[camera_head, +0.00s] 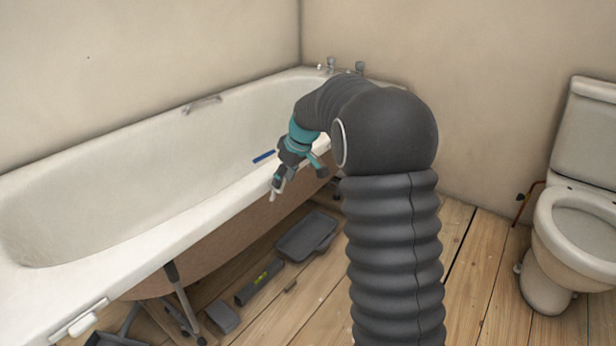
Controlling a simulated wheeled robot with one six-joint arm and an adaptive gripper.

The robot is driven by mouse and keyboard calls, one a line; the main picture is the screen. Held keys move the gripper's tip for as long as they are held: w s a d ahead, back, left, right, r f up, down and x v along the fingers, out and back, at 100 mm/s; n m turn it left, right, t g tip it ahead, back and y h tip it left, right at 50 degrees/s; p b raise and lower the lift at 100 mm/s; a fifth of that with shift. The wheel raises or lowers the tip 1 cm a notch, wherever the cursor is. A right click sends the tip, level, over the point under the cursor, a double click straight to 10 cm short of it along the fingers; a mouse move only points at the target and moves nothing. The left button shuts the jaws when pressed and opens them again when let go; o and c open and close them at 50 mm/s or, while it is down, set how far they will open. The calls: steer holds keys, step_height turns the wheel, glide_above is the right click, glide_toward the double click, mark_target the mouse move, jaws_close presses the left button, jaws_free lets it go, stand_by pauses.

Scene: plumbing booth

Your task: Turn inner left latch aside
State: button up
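My gripper (274,191) hangs at the front rim of the white bathtub (150,236), near the middle of the picture, with its fingers pointing down. A small pale piece shows at its fingertips; I cannot tell whether it is part of the gripper or something beyond it. The fingers are too small to show whether they are open or shut. I cannot make out the inner left latch; the brown curved side (222,232) below the rim is partly hidden behind my gripper and arm.
A blue strip (263,157) lies by the rim beside my gripper. Under the tub are a grey tray (307,235), a spirit level (259,282), a grey block (221,316) and a tub leg (184,300). A toilet (576,235) stands right, with bare floorboards between.

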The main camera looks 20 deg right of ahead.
steer(key=p+v, duration=0.1)
steer(key=v, duration=1.1)
steer(key=s+a+r+m+h, duration=0.1)
steer(key=s+r+m, duration=0.1)
steer(key=s, duration=0.7)
steer(key=s+a+r+m+p, duration=0.1)
steer(key=s+a+r, duration=0.1)
steer(key=s, duration=0.8)
steer(key=shift+r+m+t+h, duration=0.4)
steer(key=shift+r, duration=0.15)
steer(key=shift+a, duration=0.15)
